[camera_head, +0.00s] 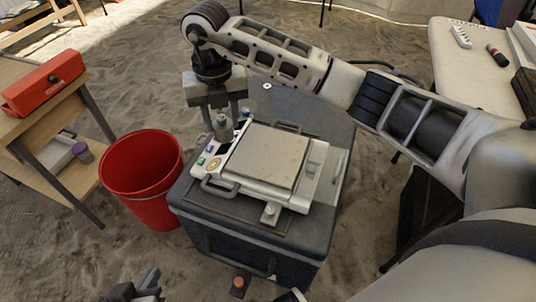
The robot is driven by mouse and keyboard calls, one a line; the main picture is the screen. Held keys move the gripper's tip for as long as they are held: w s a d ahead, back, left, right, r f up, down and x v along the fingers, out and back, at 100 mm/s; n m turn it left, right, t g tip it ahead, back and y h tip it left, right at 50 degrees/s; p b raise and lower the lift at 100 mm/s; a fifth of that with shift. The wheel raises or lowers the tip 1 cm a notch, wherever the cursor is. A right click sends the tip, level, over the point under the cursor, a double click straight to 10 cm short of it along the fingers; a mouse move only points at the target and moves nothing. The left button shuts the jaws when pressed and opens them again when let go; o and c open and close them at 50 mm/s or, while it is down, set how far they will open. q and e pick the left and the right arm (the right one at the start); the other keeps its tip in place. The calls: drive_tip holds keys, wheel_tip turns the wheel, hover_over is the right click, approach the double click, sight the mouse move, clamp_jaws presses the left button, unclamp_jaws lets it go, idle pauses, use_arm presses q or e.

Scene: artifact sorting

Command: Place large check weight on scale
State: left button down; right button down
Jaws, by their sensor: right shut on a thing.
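The scale (265,158), with a flat pale square plate, sits on a dark grey case (190,200). My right gripper (221,112) reaches over from the right and points down just behind the scale's left back corner. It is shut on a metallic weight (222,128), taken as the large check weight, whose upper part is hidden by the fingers. I cannot tell whether the weight touches the case. A smaller metal weight (270,213) stands at the scale's front edge. My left gripper (142,290) shows only partly at the bottom edge, away from the scale; its jaw state is unclear.
A red bucket (142,170) stands on the sand left of the case. A wooden table (25,122) with a red box (45,84) is at the left. A white table (460,70) is at the right. The scale's plate is bare.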

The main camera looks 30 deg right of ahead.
drive_tip(key=d+f, duration=0.3)
drive_tip(key=d, duration=0.1)
drive_tip(key=d+f+b, duration=0.1)
drive_tip(key=d+f, duration=0.1)
drive_tip(key=d, duration=0.2)
drive_tip(key=d+f+b, duration=0.1)
drive_tip(key=d+f, duration=0.2)
drive_tip(key=d, duration=0.1)
drive_tip(key=shift+s+d+f, duration=0.35)
drive_tip(key=shift+s+d, duration=0.05)
drive_tip(key=f+b, duration=0.1)
drive_tip(key=f, duration=0.1)
drive_tip(key=d+f, duration=0.1)
drive_tip(key=shift+f+b, duration=0.35)
drive_tip(key=shift+f, duration=0.25)
drive_tip(key=shift+r, duration=0.1)
drive_tip(key=shift+f, duration=0.2)
use_arm(q)
drive_tip(key=shift+w+d+r+t+h, duration=0.35)
drive_tip(key=shift+d+r+t+h, duration=0.2)
drive_tip(key=shift+r+t, duration=0.3)
use_arm(e)
drive_tip(key=c, duration=0.9)
unclamp_jaws()
drive_tip(key=shift+s, duration=0.1)
use_arm(q)
drive_tip(key=shift+f, duration=0.1)
use_arm(e)
drive_tip(key=shift+o, duration=0.2)
